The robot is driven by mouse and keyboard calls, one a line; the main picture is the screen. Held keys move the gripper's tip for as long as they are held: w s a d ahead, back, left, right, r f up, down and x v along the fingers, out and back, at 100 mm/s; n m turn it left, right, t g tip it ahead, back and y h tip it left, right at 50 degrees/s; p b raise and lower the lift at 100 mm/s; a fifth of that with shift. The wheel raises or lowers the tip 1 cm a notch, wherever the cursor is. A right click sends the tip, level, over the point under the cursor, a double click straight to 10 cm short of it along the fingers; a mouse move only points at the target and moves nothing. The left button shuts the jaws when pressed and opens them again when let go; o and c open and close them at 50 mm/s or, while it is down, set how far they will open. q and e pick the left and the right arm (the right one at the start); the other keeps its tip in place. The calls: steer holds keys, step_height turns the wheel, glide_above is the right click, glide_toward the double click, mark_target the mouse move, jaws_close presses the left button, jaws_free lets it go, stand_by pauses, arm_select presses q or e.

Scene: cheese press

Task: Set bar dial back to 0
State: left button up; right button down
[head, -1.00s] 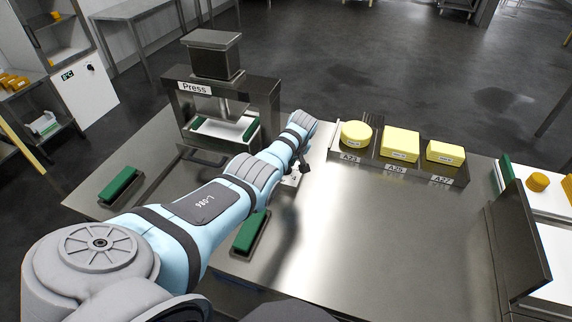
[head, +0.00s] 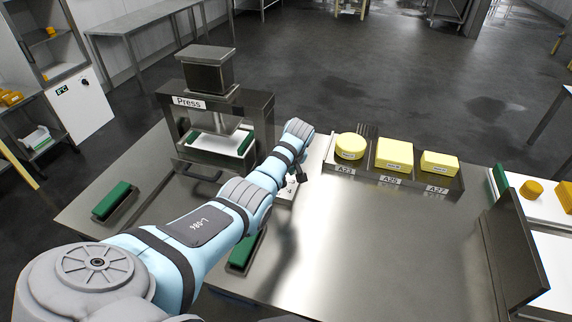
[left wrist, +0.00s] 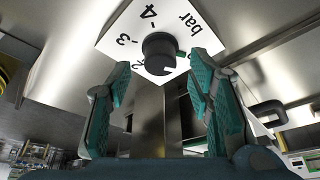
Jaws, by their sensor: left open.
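The bar dial is a black round knob (left wrist: 159,50) on a white plate (left wrist: 113,38) marked bar, with the numbers 2, 3 and 4 readable in the left wrist view. The 0 mark is not visible. My left gripper (left wrist: 161,74) is open, its teal-padded fingers apart on both sides of the knob's lower side, not closed on it. In the head view the left gripper (head: 297,182) hangs over the plate, mostly hiding it. My right gripper is not in view.
The press (head: 205,115) stands behind and left of the dial. A metal tray (head: 370,177) with three yellow cheeses is to the right. A green-topped block (head: 113,200) lies at left, another (head: 242,252) beside my arm. The table's right middle (head: 390,240) is clear.

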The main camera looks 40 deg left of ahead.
arm_select(q)
steer(key=v, duration=0.9)
steer(key=shift+r, duration=0.35)
steer(key=shift+d, duration=0.1)
